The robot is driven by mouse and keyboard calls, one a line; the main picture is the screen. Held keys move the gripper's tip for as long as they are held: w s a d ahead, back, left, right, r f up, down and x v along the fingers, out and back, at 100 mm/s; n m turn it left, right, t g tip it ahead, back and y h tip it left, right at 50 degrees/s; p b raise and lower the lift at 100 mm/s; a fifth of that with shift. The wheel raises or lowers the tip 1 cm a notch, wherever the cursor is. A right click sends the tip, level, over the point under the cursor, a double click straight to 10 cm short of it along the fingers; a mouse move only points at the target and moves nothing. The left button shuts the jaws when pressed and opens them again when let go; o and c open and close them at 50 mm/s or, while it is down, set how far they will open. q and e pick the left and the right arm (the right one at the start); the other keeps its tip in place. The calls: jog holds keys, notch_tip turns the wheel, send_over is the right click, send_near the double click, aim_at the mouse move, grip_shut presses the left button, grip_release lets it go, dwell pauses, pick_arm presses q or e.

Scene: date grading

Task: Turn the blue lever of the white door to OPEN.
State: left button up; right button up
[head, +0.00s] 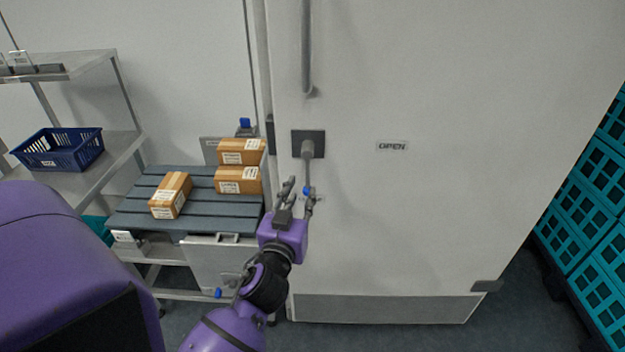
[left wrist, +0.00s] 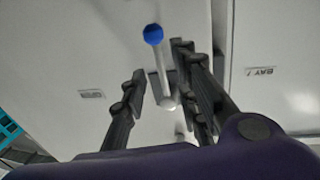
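The white door (head: 430,220) fills the middle of the head view. Its lever (head: 307,165) hangs straight down from a dark square plate (head: 317,137), with a blue tip at its lower end. An OPEN label (head: 392,146) is on the door to the right of the plate. My left gripper (head: 299,190) is at the lever's lower end and partly hides it. In the left wrist view the blue tip (left wrist: 153,34) and pale shaft show between the spread fingers (left wrist: 160,65). I cannot tell whether they touch the lever. My right gripper is not in view.
A slatted dark table (head: 145,222) with several cardboard boxes (head: 238,181) stands left of the door. A blue basket (head: 60,150) sits on a metal shelf (head: 122,140) at far left. Teal crates (head: 590,185) are stacked at right. A vertical grey handle (head: 306,50) is above the lever.

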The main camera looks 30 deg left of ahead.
aim_at(307, 180)
pick_arm(q)
jog(key=x, duration=0.5)
jog(key=shift+w+r+p, duration=0.15)
jog(key=shift+w+p, duration=0.15)
jog(key=shift+w+a, duration=0.35)
jog(key=shift+w, duration=0.2)
